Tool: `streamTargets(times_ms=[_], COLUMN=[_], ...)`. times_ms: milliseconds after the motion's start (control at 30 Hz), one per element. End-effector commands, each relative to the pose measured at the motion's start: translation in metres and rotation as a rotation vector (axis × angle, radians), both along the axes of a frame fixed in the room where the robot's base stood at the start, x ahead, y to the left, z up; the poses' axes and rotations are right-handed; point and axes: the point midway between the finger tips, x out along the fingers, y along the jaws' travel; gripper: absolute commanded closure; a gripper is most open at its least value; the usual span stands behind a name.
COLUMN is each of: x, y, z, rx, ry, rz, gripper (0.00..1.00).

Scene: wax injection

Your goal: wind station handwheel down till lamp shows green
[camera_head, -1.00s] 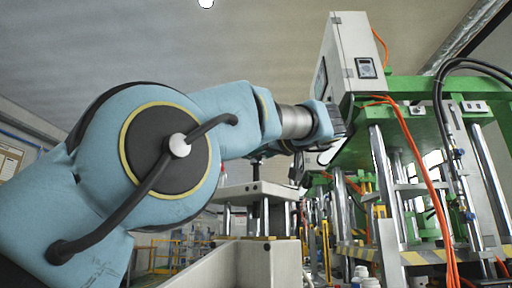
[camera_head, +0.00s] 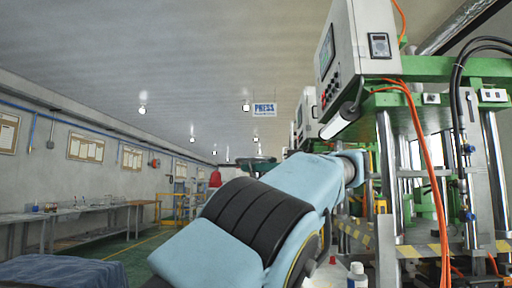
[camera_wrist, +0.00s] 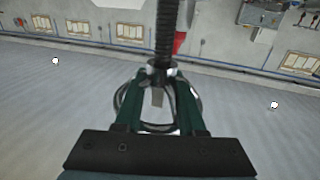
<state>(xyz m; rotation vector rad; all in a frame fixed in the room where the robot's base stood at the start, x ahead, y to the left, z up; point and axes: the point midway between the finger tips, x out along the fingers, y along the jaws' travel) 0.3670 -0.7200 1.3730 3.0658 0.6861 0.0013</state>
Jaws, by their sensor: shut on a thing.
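In the wrist view my gripper (camera_wrist: 158,78) points up the picture, its two dark green fingers closing in on a silver collar at the foot of a dark threaded spindle (camera_wrist: 167,30). A thin dark ring (camera_wrist: 117,98), apparently the handwheel, loops around behind the fingers. My gripper is shut on it, though the exact contact is hard to see. A dark, flat wheel-like shape (camera_head: 252,161) shows above my arm. No lamp lit green can be made out.
A green press frame (camera_head: 447,69) with a white control cabinet (camera_head: 357,47) and orange hoses stands close on the right. A white bottle (camera_head: 357,275) is at the bottom. Workbenches (camera_head: 70,213) line the left wall, with open floor before them.

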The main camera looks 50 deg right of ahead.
Motion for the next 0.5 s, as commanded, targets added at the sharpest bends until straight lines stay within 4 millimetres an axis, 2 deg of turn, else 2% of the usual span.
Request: streamTargets(times_ms=[33,500], x=[0.0002,0.0010], y=[-0.0005,0.0005], z=[0.0102,0.0040], rx=[0.003,0.000], ry=[-0.002,-0.001], rz=[0.023,0.159], gripper=[1.00,1.00])
